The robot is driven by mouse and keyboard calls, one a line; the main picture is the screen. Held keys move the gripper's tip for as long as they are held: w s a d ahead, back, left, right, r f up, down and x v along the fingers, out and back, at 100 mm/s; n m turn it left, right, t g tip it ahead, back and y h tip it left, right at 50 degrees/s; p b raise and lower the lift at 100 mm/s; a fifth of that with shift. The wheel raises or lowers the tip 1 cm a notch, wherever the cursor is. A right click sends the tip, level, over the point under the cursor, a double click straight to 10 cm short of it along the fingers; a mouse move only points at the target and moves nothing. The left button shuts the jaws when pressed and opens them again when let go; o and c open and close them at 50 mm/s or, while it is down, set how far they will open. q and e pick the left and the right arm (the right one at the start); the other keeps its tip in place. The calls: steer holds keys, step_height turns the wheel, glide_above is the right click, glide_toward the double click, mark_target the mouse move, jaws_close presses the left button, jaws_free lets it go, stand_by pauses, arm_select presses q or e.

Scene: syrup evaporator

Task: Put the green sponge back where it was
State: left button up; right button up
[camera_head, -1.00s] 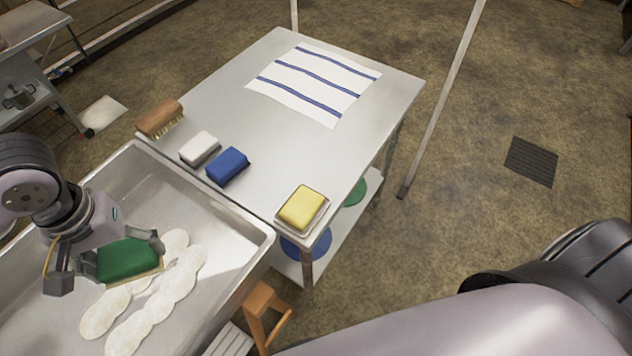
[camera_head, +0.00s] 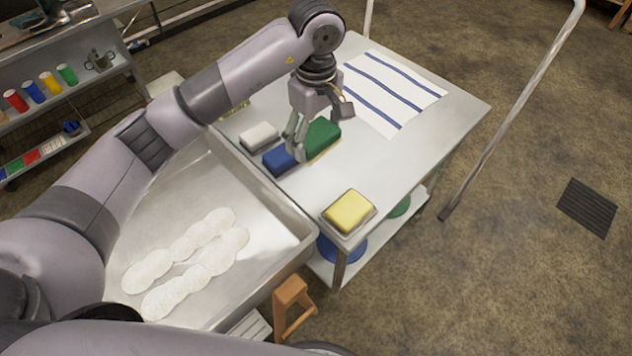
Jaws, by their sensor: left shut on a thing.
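The green sponge (camera_head: 321,137) is between the fingers of my left gripper (camera_head: 318,133), over the steel table (camera_head: 300,185). It is just right of the blue sponge (camera_head: 279,160), which one finger partly covers. I cannot tell whether the green sponge touches the table top. My left gripper is shut on it, pointing down. The white sponge (camera_head: 259,137) lies left of the blue one. The yellow sponge (camera_head: 349,210) sits on a small dish at the table's near corner. My right gripper is not in view.
A striped cloth (camera_head: 393,92) lies at the table's far end. The steel pan (camera_head: 183,200) at left holds white foam trails (camera_head: 190,258). The table top between the green and yellow sponges is bare. A wooden stool (camera_head: 291,297) stands below.

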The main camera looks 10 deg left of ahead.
mark_target(316, 190)
arm_select(q)
step_height(316, 190, down, 16)
steer(key=p, duration=0.2)
steer(key=shift+r+p, duration=0.2)
steer(key=shift+p, duration=0.1)
steer(key=shift+f, duration=0.25)
steer(key=o, duration=1.1)
